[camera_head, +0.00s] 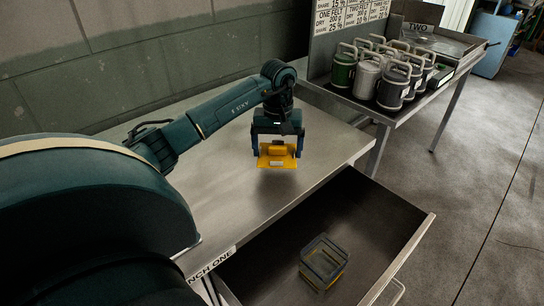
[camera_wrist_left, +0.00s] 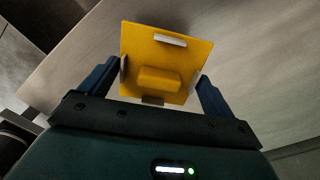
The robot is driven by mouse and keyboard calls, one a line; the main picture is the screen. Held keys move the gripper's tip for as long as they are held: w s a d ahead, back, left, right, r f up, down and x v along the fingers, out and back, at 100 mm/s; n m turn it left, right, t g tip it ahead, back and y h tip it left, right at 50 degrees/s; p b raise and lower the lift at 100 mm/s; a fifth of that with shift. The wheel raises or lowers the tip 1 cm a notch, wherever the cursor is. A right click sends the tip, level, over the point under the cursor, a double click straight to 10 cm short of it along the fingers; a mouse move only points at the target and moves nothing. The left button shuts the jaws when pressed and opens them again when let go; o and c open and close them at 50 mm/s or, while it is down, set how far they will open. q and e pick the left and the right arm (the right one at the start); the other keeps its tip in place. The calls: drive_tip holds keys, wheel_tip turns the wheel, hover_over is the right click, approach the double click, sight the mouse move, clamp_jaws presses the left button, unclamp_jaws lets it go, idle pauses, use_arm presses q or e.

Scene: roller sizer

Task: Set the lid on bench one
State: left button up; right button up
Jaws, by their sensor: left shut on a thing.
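The yellow lid (camera_head: 277,156) is a square plate with a raised block in its middle and pale clips at its edges. My left gripper (camera_head: 277,147) is shut on the lid and holds it over bench one (camera_head: 215,171), a grey metal top with a label on its front edge. I cannot tell whether the lid touches the bench. In the left wrist view the lid (camera_wrist_left: 165,63) sits between the two blue fingers of my left gripper (camera_wrist_left: 155,92). My right gripper is not in view.
An open drawer (camera_head: 270,262) below bench one holds a clear, yellow-based box (camera_head: 323,262). Bench two (camera_head: 418,110), at the back right, carries several lidded canisters (camera_head: 393,87) and a sign. A block wall (camera_head: 130,60) runs behind bench one, whose top looks otherwise clear.

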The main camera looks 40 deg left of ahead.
sight(277, 154)
use_arm(q)
drive_tip(key=shift+f, duration=2.25)
drive_tip(key=shift+f, duration=0.2)
drive_tip(key=o, duration=0.7)
drive_tip(key=shift+r, duration=0.15)
wheel_tip(277, 154, up, 12)
drive_tip(key=shift+r+b, duration=0.1)
drive_tip(key=shift+b, duration=0.25)
